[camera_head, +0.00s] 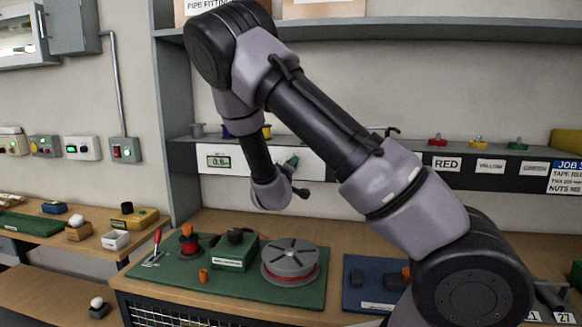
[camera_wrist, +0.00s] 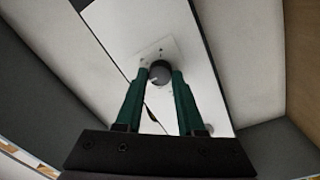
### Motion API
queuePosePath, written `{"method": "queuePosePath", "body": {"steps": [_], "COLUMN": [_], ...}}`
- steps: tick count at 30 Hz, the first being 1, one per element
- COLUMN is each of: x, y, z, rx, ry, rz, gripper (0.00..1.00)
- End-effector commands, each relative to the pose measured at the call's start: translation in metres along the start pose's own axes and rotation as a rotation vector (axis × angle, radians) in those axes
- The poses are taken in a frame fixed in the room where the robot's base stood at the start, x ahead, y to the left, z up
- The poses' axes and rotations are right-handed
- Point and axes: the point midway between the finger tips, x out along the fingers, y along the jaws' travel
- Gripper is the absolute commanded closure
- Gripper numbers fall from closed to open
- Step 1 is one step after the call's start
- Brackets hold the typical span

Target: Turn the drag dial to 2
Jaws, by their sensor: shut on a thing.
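The drag dial (camera_wrist: 160,70) is a small dark round knob on a white panel (camera_wrist: 140,30) in the wrist view. Small marks surround it on a light plate, too small to read. My gripper (camera_wrist: 161,76) has its two green fingers on either side of the knob and is shut on it. In the head view my gripper (camera_head: 292,160) is at the white panel on the shelf front, and the dial is hidden behind it. A display (camera_head: 218,161) left on that panel seems to read 0.8.
Below, a green mat (camera_head: 190,285) holds a grey reel (camera_head: 290,262), a green box (camera_head: 235,252) and a red-handled lever (camera_head: 156,240). A blue mat (camera_head: 360,295) lies to the right. Shelf labels, including RED (camera_head: 446,163), sit right of the panel.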

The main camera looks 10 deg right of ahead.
Motion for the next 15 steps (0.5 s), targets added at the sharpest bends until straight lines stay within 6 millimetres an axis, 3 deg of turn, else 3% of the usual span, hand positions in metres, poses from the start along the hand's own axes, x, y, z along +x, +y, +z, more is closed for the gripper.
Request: {"method": "queuePosePath", "body": {"steps": [1,2,3,15], "x": [-0.0008,-0.0008,-0.0007,-0.0048], "y": [-0.001,-0.001,-0.001,-0.0007], "z": [0.0012,0.0011,0.001,0.0], "rx": [-0.001,-0.001,-0.001,0.001], "ry": [-0.002,-0.002,-0.002,0.0], "rz": [-0.002,-0.002,-0.002,-0.002], "gripper": [1.0,0.51,0.35,0.32]}}
